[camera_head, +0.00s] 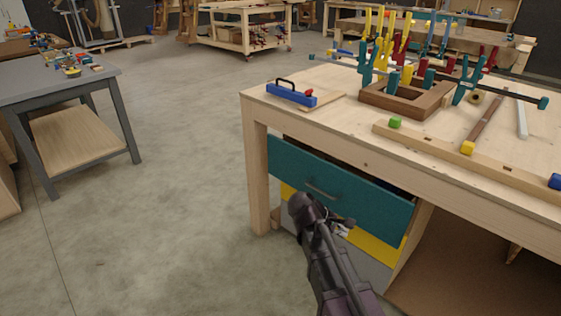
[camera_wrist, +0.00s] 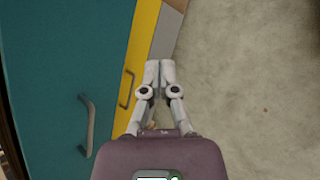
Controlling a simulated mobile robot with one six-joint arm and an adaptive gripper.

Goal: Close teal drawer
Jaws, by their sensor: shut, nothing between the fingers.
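The teal drawer (camera_head: 337,191) sits under the front of the wooden workbench, and its front stands out from the bench with a dark gap along its top edge. It has a grey bar handle (camera_head: 322,192). In the wrist view the teal front (camera_wrist: 58,70) fills the left side, with its handle (camera_wrist: 88,128) at lower middle-left. My gripper (camera_wrist: 159,66) is shut and empty, beside the yellow drawer (camera_wrist: 137,70) and to the right of the teal front. In the head view my arm reaches up in front of the drawers, and its end partly hides the yellow drawer (camera_head: 372,249).
A grey drawer front (camera_head: 365,268) lies below the yellow one. The workbench (camera_head: 345,130) carries clamps, a wooden frame and a blue plane (camera_head: 291,95). A bench leg (camera_head: 258,180) stands left of the drawers. The concrete floor (camera_head: 180,200) to the left is clear.

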